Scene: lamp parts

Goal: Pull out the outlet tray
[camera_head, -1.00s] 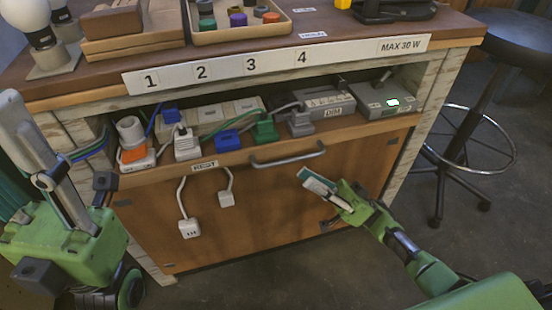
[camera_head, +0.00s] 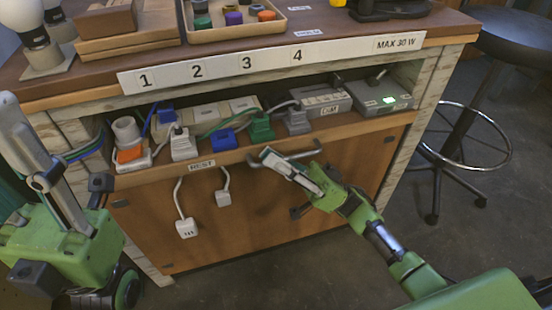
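The outlet tray (camera_head: 360,129) is the wooden shelf under the table top, holding a row of sockets and plugs. It looks pushed in. Its grey bar handle (camera_head: 305,154) is on the front, right of the REST label. My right gripper (camera_head: 268,156) is at the handle and covers its middle part. I cannot tell whether its fingers are around the bar or only in front of it, nor how far they are apart. My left gripper (camera_head: 32,145) is at the left edge, away from the tray, fingers pointing up; its opening is unclear.
Blue (camera_head: 222,138), green (camera_head: 261,127) and white plugs (camera_head: 183,145) sit along the tray. Two white plugs (camera_head: 186,228) hang on cords before the front panel. A grey box with a green light (camera_head: 388,99) stands at right. A stool (camera_head: 515,50) is beyond.

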